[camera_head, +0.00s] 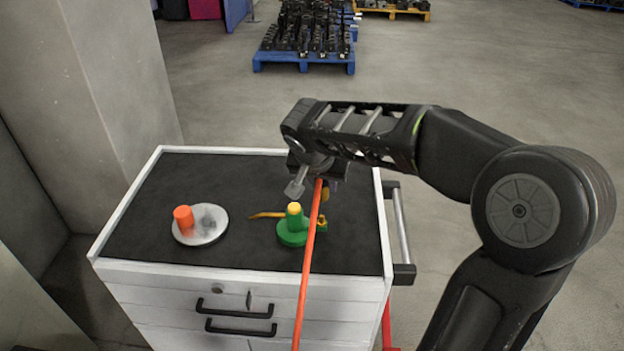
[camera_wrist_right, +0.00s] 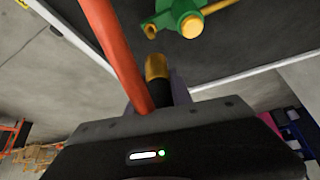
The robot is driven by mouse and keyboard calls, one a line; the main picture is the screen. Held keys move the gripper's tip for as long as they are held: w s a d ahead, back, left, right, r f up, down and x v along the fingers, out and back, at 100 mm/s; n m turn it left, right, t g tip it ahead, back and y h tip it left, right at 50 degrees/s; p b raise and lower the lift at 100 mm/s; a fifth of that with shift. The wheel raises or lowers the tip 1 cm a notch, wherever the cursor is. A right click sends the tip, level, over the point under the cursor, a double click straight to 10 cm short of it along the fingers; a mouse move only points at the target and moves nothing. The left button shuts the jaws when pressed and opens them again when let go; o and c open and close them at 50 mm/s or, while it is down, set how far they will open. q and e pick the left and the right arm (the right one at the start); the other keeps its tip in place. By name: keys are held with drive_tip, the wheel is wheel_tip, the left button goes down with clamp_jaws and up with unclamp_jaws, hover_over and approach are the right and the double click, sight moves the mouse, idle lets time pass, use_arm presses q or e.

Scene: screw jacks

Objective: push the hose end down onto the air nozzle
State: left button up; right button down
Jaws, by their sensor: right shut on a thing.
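The red hose (camera_head: 308,255) hangs from my right gripper (camera_head: 318,183) and runs down past the front of the cabinet. In the right wrist view, the gripper (camera_wrist_right: 163,98) is shut on the hose end (camera_wrist_right: 156,67), a black piece with a brass-coloured tip. The red hose passes beside it (camera_wrist_right: 113,50). The green fixture (camera_head: 292,232) with a yellow top stands on the cabinet, below and a little left of the gripper. A small brass stub, apparently the air nozzle (camera_wrist_right: 150,31), sticks out from it, apart from the hose tip. My left gripper is not in view.
The black cabinet top (camera_head: 235,178) has a pale disc (camera_head: 208,232) with an orange cylinder (camera_head: 183,218) at the left. A yellow lever (camera_head: 266,214) extends left from the fixture. A handle rail (camera_head: 401,225) lines the right side. The back of the top is clear.

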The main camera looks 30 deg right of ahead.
sight(323, 197)
drive_tip(key=shift+s+r, duration=0.1)
drive_tip(key=shift+s, duration=0.05)
drive_tip(key=shift+f, duration=0.25)
drive_tip(key=shift+f+b, duration=0.9)
drive_tip(key=shift+f, duration=1)
drive_tip(key=shift+a+r+b, duration=0.1)
drive_tip(key=shift+b, duration=0.3)
drive_tip(key=shift+f+b, duration=1.25)
drive_tip(key=shift+b, duration=0.15)
drive_tip(key=shift+f+b, duration=0.55)
drive_tip(key=shift+b, duration=0.1)
drive_tip(key=c, duration=1.1)
unclamp_jaws()
drive_tip(key=shift+o, duration=0.2)
